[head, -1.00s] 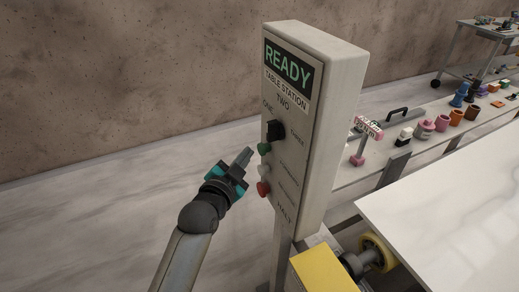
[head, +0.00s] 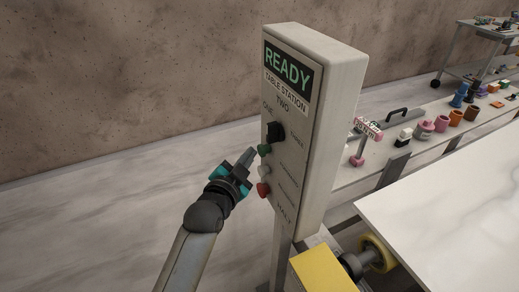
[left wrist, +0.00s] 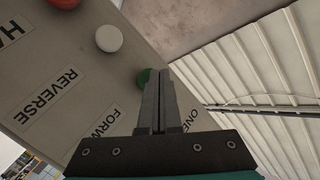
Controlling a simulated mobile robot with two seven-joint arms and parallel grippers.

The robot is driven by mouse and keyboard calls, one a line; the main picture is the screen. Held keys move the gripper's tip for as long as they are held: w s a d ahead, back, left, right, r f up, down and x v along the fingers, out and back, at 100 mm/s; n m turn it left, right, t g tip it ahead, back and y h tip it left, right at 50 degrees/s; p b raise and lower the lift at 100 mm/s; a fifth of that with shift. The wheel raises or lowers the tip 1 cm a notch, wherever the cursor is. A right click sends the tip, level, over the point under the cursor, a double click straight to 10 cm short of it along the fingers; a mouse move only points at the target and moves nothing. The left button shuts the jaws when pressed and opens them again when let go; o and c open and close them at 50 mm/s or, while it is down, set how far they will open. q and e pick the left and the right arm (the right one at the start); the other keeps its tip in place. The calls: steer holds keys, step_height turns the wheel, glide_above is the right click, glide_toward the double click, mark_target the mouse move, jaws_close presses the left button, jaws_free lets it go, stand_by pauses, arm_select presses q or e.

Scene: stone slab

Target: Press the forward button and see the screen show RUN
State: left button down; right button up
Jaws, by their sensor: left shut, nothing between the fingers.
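The control box (head: 318,120) stands upright on a post, and its screen (head: 287,68) reads READY. Its green button (head: 264,149) is above a white button (head: 264,170) and a red button (head: 263,189). My left gripper (head: 249,155) is shut and empty, its fingertips close beside the green button. In the left wrist view the shut fingers (left wrist: 160,85) partly cover the green button (left wrist: 143,76), near a label partly hidden that starts with FORW. Whether they touch it I cannot tell. The white button (left wrist: 109,38) is beside the REVERSE label. My right gripper is out of view.
A black selector knob (head: 275,131) sits just above the green button. A pale slab (head: 455,215) and a yellow block (head: 322,270) lie to the right of the post. A long bench (head: 350,172) with several small items runs behind. The floor left of the box is clear.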

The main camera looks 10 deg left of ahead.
arm_select(q)
steer(key=shift+w+d, duration=0.3)
steer(key=shift+d, duration=0.2)
stand_by(0.8)
stand_by(0.4)
steer(key=shift+s+a+p, duration=0.55)
steer(key=shift+a+p, duration=0.05)
steer(key=shift+a, duration=0.2)
steer(key=s+a, duration=0.1)
steer(key=s+a+p, duration=0.1)
steer(key=a+p, duration=0.1)
steer(key=a, duration=0.1)
steer(key=shift+s+a, duration=0.1)
steer(key=shift+s, duration=0.3)
steer(key=shift+f, duration=0.1)
